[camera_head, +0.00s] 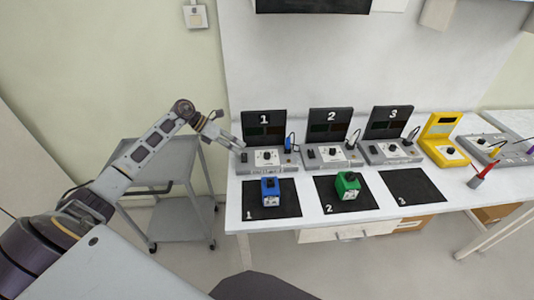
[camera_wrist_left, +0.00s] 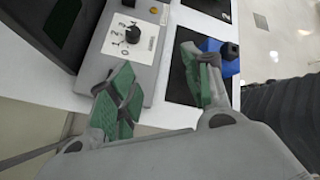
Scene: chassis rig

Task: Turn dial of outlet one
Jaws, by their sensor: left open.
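Outlet one (camera_head: 262,160) is the leftmost grey station on the bench, with a dark upright panel marked 1. Its dial (camera_head: 267,155) is a small black knob on a white plate. In the left wrist view the dial (camera_wrist_left: 134,36) sits on the plate with printed numbers around it, beyond the fingertips. My left gripper (camera_head: 236,145) is at the left end of outlet one. In the left wrist view the left gripper (camera_wrist_left: 157,62) is open, its green-padded fingers apart with nothing between them. It is not on the dial. My right gripper is not in view.
A blue box (camera_head: 271,188) stands on black mat 1 and a green box (camera_head: 347,185) on mat 2. Mat 3 (camera_head: 412,187) is empty. Outlet two (camera_head: 331,155) and outlet three (camera_head: 390,152) stand to the right. A grey cart (camera_head: 155,178) is left of the bench.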

